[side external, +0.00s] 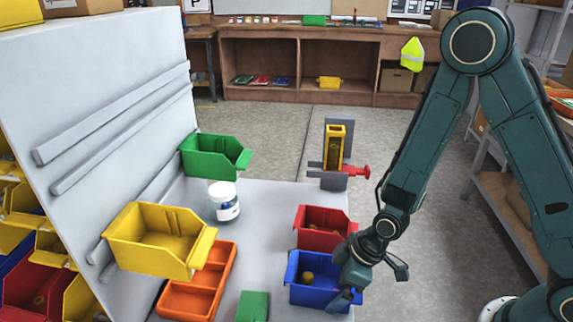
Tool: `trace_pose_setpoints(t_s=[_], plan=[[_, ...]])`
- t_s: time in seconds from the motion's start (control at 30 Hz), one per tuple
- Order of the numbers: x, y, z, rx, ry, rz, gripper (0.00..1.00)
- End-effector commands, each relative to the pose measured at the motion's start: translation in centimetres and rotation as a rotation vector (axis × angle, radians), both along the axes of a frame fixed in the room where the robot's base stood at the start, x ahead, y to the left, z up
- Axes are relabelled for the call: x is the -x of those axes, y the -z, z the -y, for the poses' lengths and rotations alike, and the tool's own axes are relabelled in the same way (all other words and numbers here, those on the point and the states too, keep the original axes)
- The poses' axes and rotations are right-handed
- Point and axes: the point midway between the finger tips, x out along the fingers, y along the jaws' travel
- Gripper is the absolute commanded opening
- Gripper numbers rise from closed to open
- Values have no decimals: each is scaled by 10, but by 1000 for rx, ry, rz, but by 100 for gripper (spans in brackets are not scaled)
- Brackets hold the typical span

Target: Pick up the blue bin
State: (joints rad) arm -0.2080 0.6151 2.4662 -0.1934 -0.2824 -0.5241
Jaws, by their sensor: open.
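The blue bin (304,289) stands on the grey work surface near its right edge, in front of the red bin. A small yellowish round thing (308,277) shows inside it. My gripper (368,283) is at the right side of the blue bin, with one finger reaching down over its right front part and another part sticking out to the right. The gripper is open. Whether it touches the bin I cannot tell, and it hides the bin's right wall.
A red bin (320,239) stands just behind the blue bin. A white jar (224,203), an orange tray (180,301) and a green block (253,306) are to the left. A yellow bin (150,252) and a green bin (205,158) hang at the panel (95,70). A yellow-and-red device (337,155) stands behind.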

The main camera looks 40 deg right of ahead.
Motion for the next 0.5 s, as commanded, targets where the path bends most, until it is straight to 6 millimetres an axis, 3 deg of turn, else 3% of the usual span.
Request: trace_pose_setpoints(t_s=[0.5], plan=[[-2,7,-2,0,0,1,100]])
